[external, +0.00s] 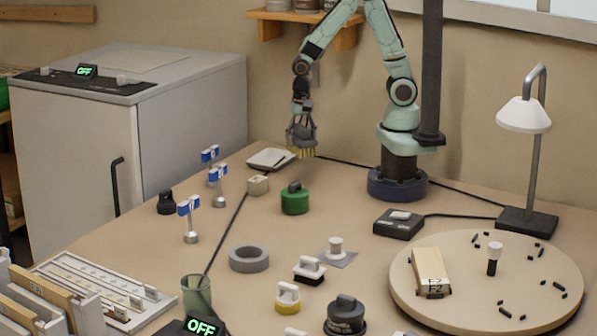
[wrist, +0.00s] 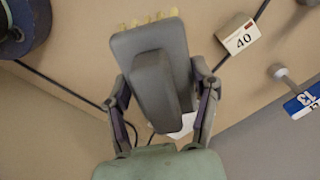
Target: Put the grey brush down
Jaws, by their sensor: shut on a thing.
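The grey brush (wrist: 150,40) has a flat grey back with a raised grip and yellow bristles at its far edge in the wrist view. My gripper (wrist: 162,95) is shut on the brush's grip, with one finger on each side. In the external view my gripper (external: 301,115) hangs down over the back of the bench, and the brush (external: 301,136) is under it with its yellow bristles pointing down. The bristles appear a little above the bench top; I cannot tell whether they touch it.
A white dish-like item (external: 270,158) lies just left of the brush. Blue-and-white flags (external: 189,207) stand to the left. A black cable (external: 345,163) runs behind. Bare bench lies right of the green piece.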

